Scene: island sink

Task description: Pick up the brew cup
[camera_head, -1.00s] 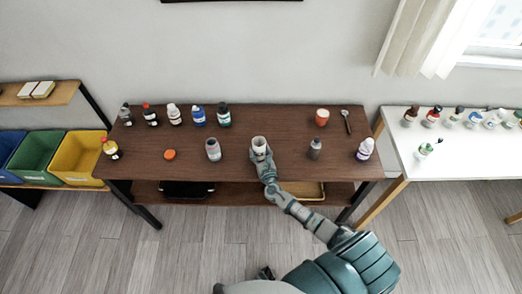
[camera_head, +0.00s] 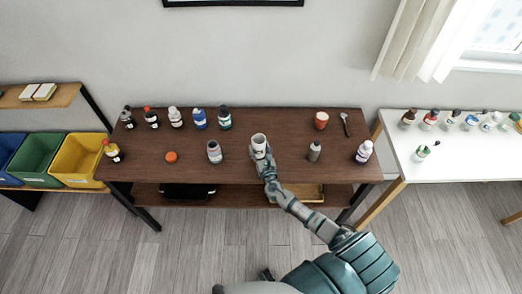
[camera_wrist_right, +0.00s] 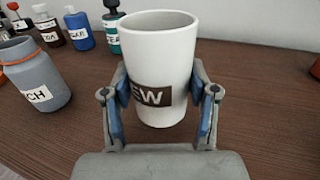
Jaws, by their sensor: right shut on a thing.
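The brew cup (camera_head: 259,142) is white, with a dark label reading "EW" in the right wrist view (camera_wrist_right: 158,55). It is upright and open at the top, at the middle of the brown table's front half. My right gripper (camera_head: 264,157) is shut on it. In the right wrist view the blue-padded fingers of the gripper (camera_wrist_right: 160,95) press on both sides of the cup. Whether its base is clear of the tabletop is hard to tell. My left gripper is not in view.
A grey jar (camera_head: 214,152) stands left of the cup on the brown table (camera_head: 275,118), and a small grey bottle (camera_head: 314,151) stands to the right. Several bottles line the back left. An orange cup (camera_head: 321,120) and a spoon (camera_head: 346,124) are at the back right.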

